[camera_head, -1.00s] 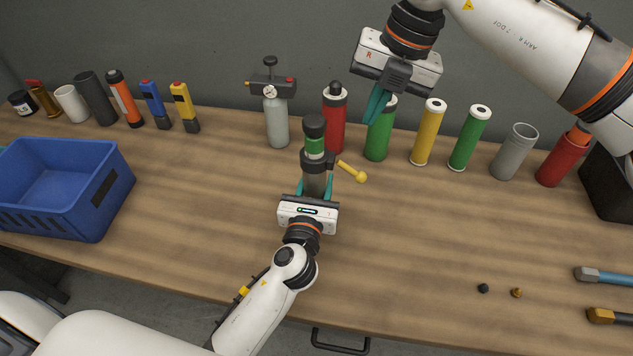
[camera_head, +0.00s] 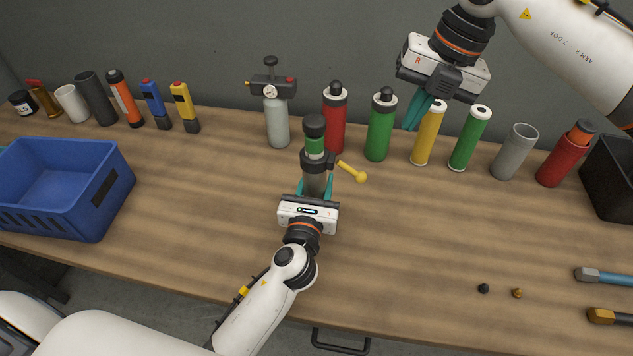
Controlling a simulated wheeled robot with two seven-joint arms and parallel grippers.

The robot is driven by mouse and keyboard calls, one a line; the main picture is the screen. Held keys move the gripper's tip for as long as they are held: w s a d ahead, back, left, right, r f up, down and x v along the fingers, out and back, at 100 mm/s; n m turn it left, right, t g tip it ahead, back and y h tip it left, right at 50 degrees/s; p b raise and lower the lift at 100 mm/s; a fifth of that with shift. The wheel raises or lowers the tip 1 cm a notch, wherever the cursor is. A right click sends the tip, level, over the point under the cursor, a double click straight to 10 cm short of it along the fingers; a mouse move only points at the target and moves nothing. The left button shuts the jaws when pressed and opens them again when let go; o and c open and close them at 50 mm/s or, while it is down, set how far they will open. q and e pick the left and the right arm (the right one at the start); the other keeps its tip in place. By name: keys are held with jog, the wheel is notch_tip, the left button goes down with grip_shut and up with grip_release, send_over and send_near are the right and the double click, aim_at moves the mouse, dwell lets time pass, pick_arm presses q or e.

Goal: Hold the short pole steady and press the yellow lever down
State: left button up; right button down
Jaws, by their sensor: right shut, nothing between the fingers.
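The short pole (camera_head: 315,180) stands upright on the wooden table, dark grey with a green band and a black top. My right gripper (camera_head: 416,113) is shut and empty, in the air above and right of the lever, in front of the yellow and green cylinders.
A row of cylinders stands at the back, including a red one (camera_head: 334,120), a green one (camera_head: 380,125) and a yellow one (camera_head: 427,140). A blue crate (camera_head: 112,185) is at the left. Hammers (camera_head: 603,276) lie at the right edge.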

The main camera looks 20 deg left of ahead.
pick_arm(q)
jog(key=o, duration=1.3)
jog(key=s, duration=0.4)
jog(key=s+d, duration=0.1)
jog(key=s, duration=0.7)
jog(key=shift+d, duration=0.3)
